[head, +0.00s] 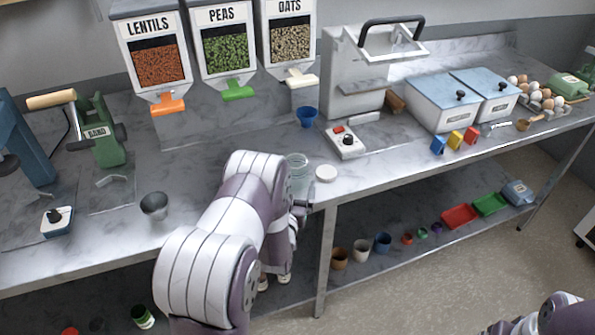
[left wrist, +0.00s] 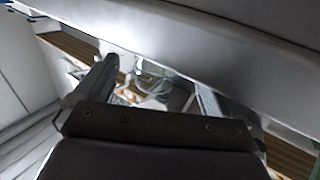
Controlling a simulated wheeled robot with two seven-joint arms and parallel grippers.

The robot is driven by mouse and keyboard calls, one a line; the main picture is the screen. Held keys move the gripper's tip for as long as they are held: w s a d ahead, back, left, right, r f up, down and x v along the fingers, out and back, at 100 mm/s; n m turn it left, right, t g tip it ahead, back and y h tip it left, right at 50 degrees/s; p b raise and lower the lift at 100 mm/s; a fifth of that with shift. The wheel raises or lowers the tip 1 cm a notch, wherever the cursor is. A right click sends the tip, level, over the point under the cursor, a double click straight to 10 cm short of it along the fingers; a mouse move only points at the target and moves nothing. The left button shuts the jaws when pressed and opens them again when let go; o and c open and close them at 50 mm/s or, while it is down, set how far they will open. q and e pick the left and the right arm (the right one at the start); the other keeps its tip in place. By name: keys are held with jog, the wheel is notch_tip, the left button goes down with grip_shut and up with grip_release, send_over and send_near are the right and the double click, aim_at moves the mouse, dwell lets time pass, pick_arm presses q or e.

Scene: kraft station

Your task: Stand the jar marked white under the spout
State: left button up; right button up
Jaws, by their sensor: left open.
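A clear glass jar (head: 297,165) stands near the front edge of the counter, partly hidden behind my left arm; I cannot make out a white mark on it. A round white disc (head: 326,173), perhaps a lid, lies just right of it. My left gripper (head: 300,203) is low at the counter's front edge, close to the jar, mostly hidden by my arm. In the left wrist view its fingers (left wrist: 152,98) are apart, with a clear glassy shape beyond them. Dispensers above have an orange spout (head: 168,104), a green spout (head: 237,91) and a white spout (head: 302,78). My right gripper is out of view.
A blue cup (head: 307,116) and a small device with a knob (head: 345,141) stand behind the jar. A large white press (head: 354,80) stands at the back. The counter below the orange and green spouts is clear.

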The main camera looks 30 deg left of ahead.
aim_at(297, 164)
pick_arm(q)
jog(key=x, duration=0.2)
jog(key=r+p+x, duration=0.1)
jog(key=x, duration=0.2)
jog(key=shift+w+f, duration=0.1)
jog(key=shift+w, duration=0.05)
jog(key=c, duration=1.2)
jog(key=shift+r, duration=0.35)
jog(key=shift+c, duration=0.3)
jog(key=r, duration=0.4)
jog(key=shift+d, duration=0.35)
jog(key=d+r+h+b, duration=0.1)
jog(key=d+r+b, duration=0.1)
jog(key=d+r, duration=0.8)
jog(key=s+d+f+m+h, duration=0.1)
jog(key=s+f, duration=0.3)
jog(key=f, duration=0.4)
jog(key=s+d+f+m+h+p, duration=0.1)
jog(key=s+f, duration=0.3)
jog(key=f, duration=0.4)
jog(key=s+d+f+m+t+h, duration=0.1)
jog(key=s+d+f+m+h, duration=0.1)
jog(key=f, duration=0.6)
jog(key=shift+s+d+f+h, duration=0.15)
jog(key=shift+s+d+h, duration=0.5)
jog(key=shift+s, duration=0.35)
